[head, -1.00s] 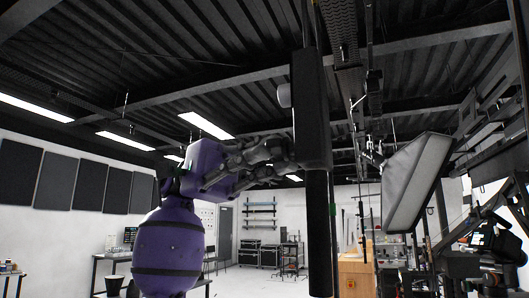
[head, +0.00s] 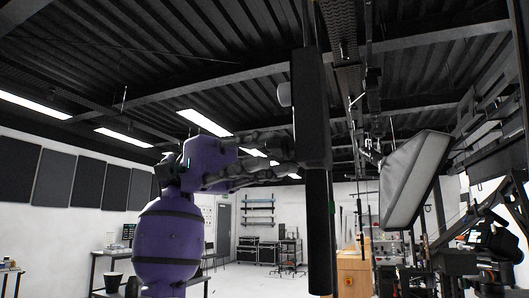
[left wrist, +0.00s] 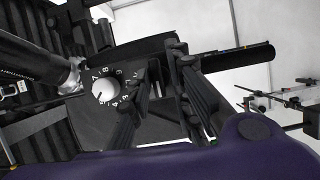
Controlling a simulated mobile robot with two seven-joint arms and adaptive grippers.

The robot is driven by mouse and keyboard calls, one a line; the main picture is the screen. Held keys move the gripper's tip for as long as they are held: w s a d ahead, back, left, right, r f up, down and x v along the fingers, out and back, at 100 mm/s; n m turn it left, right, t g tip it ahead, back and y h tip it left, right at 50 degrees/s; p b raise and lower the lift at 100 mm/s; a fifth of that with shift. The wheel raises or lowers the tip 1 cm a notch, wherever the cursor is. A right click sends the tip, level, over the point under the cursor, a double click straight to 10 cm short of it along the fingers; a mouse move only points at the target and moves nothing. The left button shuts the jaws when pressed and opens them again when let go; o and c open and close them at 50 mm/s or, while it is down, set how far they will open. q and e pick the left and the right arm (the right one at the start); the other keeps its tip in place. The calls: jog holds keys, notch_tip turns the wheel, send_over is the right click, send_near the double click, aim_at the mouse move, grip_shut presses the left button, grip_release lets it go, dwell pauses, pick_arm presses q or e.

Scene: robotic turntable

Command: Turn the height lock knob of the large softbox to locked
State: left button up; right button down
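A pale round knob (head: 284,95) sticks out from the left side of a thick black block (head: 311,110) on a dark vertical post (head: 320,235). In the left wrist view a white knob (left wrist: 105,90) with numbers around it sits on a black face, left of my fingers. I cannot tell for sure that it is the height lock knob. My left gripper (head: 288,152) is open, its fingers apart and pointing at the block, below the pale knob. It also shows in the left wrist view (left wrist: 158,62), with no knob between its fingers. My right gripper is not in view.
A softbox (head: 415,180) hangs tilted at the right, beside dark equipment (head: 490,245). A wooden cabinet (head: 354,274) stands behind the post. Ceiling beams and lamps are overhead. In the left wrist view a metal cylinder (left wrist: 72,75) lies left of the white knob.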

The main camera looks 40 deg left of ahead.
pick_arm(q)
jog(key=shift+o, duration=0.4)
jog(key=shift+s+d+r, duration=0.1)
jog(key=shift+s, duration=0.05)
jog(key=w+a, duration=0.2)
jog(key=a, duration=1)
